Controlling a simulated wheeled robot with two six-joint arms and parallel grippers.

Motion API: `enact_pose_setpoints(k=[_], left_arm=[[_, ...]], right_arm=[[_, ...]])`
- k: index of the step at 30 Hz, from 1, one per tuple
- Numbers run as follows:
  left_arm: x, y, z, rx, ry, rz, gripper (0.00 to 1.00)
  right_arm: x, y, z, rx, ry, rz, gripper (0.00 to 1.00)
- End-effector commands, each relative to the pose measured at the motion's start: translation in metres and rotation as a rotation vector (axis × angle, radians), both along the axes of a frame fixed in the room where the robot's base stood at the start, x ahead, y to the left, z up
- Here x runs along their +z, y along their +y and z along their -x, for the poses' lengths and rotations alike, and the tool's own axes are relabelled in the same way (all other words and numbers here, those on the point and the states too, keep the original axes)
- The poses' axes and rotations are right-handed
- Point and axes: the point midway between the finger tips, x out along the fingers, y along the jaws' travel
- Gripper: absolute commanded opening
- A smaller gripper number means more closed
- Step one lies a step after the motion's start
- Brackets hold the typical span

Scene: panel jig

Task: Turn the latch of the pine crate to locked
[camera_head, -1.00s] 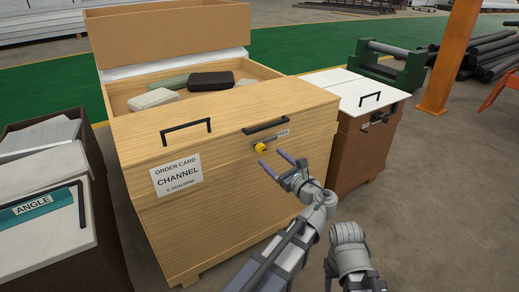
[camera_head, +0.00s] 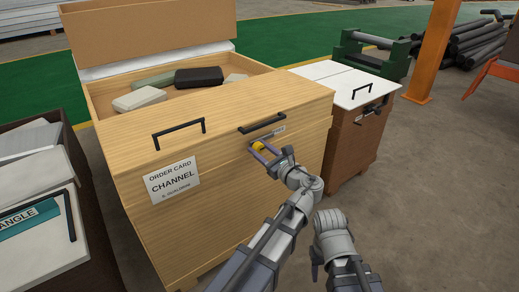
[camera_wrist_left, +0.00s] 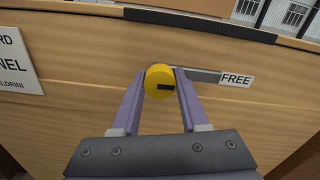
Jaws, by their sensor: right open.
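The pine crate (camera_head: 232,190) stands in the middle, with an order card (camera_head: 171,180) reading CHANNEL on its front. Its latch has a yellow knob (camera_wrist_left: 159,81) with a dark slot. A grey bar (camera_wrist_left: 203,76) runs right from the knob towards a label (camera_wrist_left: 237,81) reading FREE. My left gripper (camera_head: 259,147) is at the crate front, its open fingers on either side of the knob. Whether a finger touches the knob, I cannot tell. My right arm shows at the lower right in the head view, but its gripper fingers cannot be made out.
A brown crate with a white lid (camera_head: 346,82) stands close on the right. An ANGLE bin (camera_head: 45,245) stands on the left. An orange post (camera_head: 432,50) is behind. The floor at the right front is clear.

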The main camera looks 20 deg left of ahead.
Motion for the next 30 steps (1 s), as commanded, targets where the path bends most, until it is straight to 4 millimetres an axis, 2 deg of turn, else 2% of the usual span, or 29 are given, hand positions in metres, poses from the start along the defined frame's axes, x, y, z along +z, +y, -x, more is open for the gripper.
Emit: enact_pose_setpoints(k=[1,11,30], left_arm=[[0.0000,0.0001,0.0001,0.000,0.000,0.000,0.37],[0.0000,0.0002,0.0001,0.001,0.000,0.000,0.00],[-0.0001,0.0002,0.0002,0.001,0.000,0.000,0.00]], right_arm=[[0.0000,0.0000,0.0000,0.000,0.000,0.000,0.50],[0.0000,0.0000,0.0000,0.000,0.000,0.000,0.50],[0.0000,0.0000,0.0000,0.000,0.000,0.000,0.50]])
